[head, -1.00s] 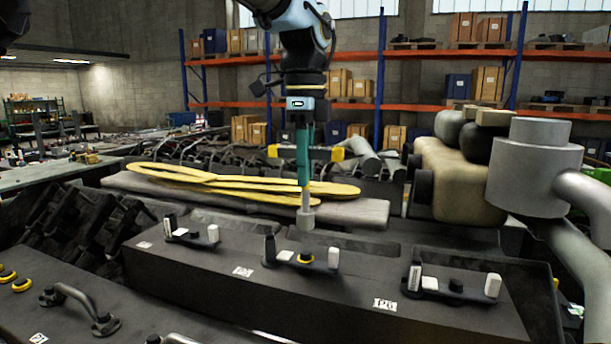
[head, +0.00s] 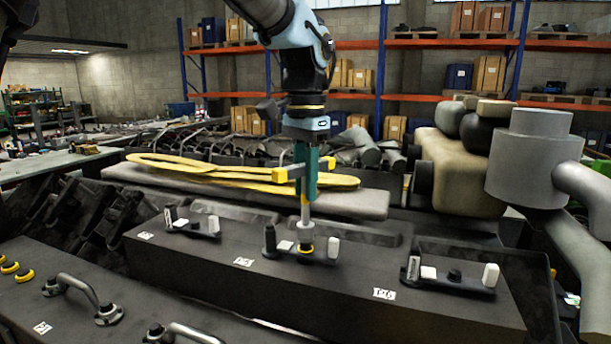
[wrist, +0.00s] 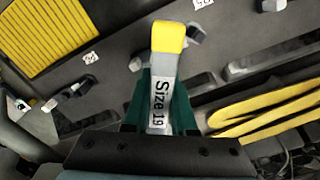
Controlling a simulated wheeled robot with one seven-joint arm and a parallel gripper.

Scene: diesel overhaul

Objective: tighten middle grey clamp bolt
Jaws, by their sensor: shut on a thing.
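My gripper (head: 305,160) is shut on a wrench (head: 304,213) with a yellow-ended grey cross handle and a socket pointing down. In the wrist view the wrench handle (wrist: 160,65) reads "Size 19" between my green fingers. In the head view the socket stands over the bolt with a yellow ring (head: 305,248) on the middle clamp (head: 322,257). In the wrist view the wrench handle and my gripper hide the bolt.
A left clamp (head: 192,231) and a right clamp (head: 450,283) sit on the same dark cover (head: 215,265). Yellow strips (head: 230,172) lie on a grey pad behind. A large grey pipe (head: 535,170) stands at the right. A bent handle (head: 80,290) is at the front left.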

